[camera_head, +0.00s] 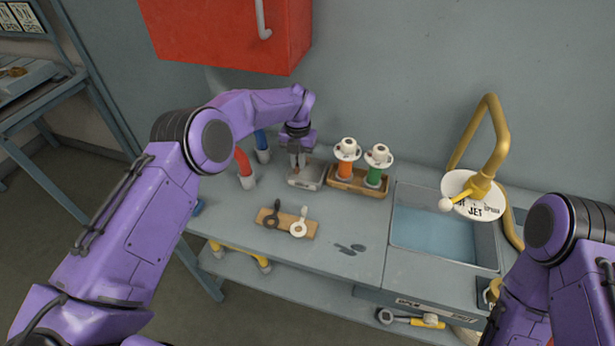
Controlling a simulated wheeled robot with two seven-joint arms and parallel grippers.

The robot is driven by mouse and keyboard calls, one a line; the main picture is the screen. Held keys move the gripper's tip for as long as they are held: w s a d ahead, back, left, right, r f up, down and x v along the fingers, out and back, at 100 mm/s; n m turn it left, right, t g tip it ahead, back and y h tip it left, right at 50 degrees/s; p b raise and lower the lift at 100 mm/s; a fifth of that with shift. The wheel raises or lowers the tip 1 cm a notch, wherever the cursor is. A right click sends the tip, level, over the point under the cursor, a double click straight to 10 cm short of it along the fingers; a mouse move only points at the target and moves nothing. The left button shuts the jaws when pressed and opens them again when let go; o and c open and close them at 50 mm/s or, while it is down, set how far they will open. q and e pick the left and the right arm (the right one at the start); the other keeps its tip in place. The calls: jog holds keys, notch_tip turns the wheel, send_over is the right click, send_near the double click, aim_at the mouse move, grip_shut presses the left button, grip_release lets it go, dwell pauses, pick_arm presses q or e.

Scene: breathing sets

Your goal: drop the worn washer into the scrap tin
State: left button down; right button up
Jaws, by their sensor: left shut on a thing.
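My left gripper (296,163) points down over the small grey metal tin (311,180) at the back of the bench. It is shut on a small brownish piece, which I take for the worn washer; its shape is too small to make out. The piece is at or just above the tin's opening, and I cannot tell whether it touches the tin. The gripper hides part of the tin's left side and inside. My right arm shows at the lower right, but its gripper is out of view.
A wooden tray (357,187) beside the tin holds orange and green canisters with white tops. A wooden board (285,224) holds dark and pale ringed pieces in front. A sink (436,232) with a brass tap is right.

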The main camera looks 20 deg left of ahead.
pick_arm(q)
jog(key=shift+d+f, duration=0.2)
jog(key=shift+f, duration=0.65)
jog(key=c, duration=1.1)
grip_release()
jog(key=shift+r+b, duration=0.3)
jog(key=shift+b, duration=0.05)
jog(key=r, duration=0.1)
jog(key=r+b, duration=0.1)
jog(key=r, duration=0.1)
jog(key=shift+s, duration=0.25)
jog(key=s+d+r+b, duration=0.4)
jog(key=s+r+b, duration=0.3)
jog(key=s, duration=0.6)
notch_tip(320, 180, up, 2)
jog(key=shift+r, duration=0.25)
